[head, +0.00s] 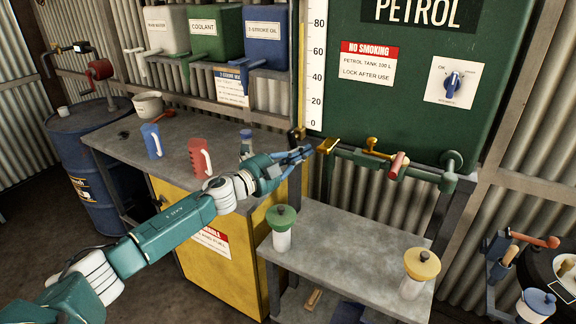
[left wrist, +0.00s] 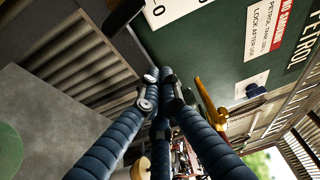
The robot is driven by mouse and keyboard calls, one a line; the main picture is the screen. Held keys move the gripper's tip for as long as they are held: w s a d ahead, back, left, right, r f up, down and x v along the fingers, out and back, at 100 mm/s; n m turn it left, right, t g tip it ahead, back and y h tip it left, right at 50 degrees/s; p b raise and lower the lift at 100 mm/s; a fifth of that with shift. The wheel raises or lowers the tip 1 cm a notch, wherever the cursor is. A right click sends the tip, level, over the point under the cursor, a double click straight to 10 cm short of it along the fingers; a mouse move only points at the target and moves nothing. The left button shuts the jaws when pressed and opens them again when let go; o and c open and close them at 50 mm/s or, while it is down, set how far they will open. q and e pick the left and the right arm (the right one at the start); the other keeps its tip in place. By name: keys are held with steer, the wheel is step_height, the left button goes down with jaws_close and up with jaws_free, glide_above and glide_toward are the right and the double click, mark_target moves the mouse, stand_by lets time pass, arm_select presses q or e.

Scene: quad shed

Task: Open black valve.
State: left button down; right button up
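The green petrol tank (head: 400,100) has a pipe along its lower edge. On the pipe are a yellow lever (head: 328,146), a brass tap (head: 371,146), a red handle (head: 397,166) and a green round fitting (head: 452,161). A small dark fitting (head: 297,133) sits by the tank's lower left corner; I cannot tell whether it is the black valve. My left gripper (head: 304,154) is just left of the yellow lever. In the left wrist view its blue fingers (left wrist: 163,88) converge with tips close together; whether they hold anything is unclear. My right gripper is not in view.
A grey shelf (head: 340,245) below the pipe carries a green-lidded jar (head: 281,232) and a yellow-lidded jar (head: 420,270). The workbench (head: 205,130) at left holds a blue jug (head: 152,141) and a red jug (head: 199,158). A blue drum (head: 85,150) stands further left.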

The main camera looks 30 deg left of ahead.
arm_select(q)
steer(key=a+b+v, duration=0.1)
steer(key=b+v, duration=0.1)
steer(key=v, duration=0.5)
steer(key=shift+f+b, duration=0.3)
steer(key=shift+f, duration=0.05)
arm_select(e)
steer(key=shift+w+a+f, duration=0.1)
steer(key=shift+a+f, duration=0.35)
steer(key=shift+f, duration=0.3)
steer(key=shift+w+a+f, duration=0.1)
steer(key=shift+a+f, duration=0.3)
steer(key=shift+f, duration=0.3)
arm_select(q)
steer(key=shift+a, duration=0.1)
